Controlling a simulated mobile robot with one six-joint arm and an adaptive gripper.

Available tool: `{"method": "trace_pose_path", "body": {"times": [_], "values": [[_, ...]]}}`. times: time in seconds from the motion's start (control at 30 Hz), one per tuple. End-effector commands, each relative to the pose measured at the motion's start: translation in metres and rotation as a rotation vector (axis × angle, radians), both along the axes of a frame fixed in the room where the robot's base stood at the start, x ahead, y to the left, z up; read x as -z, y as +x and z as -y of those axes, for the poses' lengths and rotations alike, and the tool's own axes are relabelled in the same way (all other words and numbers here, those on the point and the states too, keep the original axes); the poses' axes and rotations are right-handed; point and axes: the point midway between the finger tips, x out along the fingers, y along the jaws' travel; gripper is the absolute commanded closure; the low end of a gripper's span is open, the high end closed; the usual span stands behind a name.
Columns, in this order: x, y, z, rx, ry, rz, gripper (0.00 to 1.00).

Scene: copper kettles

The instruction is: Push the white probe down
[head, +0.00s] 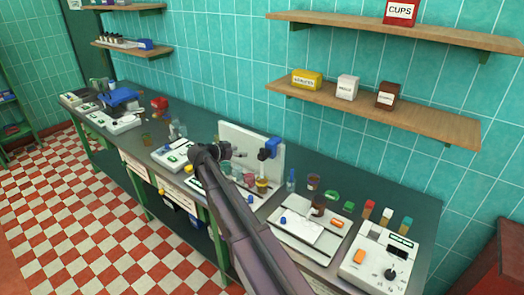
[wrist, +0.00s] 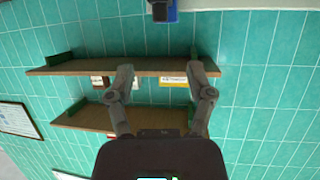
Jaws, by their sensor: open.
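I cannot clearly pick out the white probe in either view. A white upright panel (head: 238,142) stands on the bench. A blue holder with a dark part (head: 268,149) is at its right end, and a small yellow cup (head: 262,186) sits below it. A blue and dark part (wrist: 164,10) also shows at the top edge of the wrist view. My gripper (head: 230,152) is in front of the panel, left of the blue holder. In the wrist view my gripper (wrist: 160,76) has its fingers apart with nothing between them. My arm hides part of the bench.
A white device with a dark knob (head: 378,262) and a white tray (head: 300,228) stand to the right. Small bottles and coloured blocks (head: 386,216) stand behind them. More devices (head: 112,120) fill the left bench. Wall shelves (head: 385,110) hang above.

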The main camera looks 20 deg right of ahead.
Motion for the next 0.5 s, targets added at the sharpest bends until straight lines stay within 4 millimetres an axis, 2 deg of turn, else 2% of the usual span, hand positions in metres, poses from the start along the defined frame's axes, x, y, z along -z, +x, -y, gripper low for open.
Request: {"method": "trace_pose_path", "body": {"times": [0.27, 0.5], "values": [[0.007, 0.005, 0.01, 0.001, 0.001, -0.001, 0.32], [0.019, 0.017, 0.035, 0.001, 0.001, -0.001, 0.32]]}}
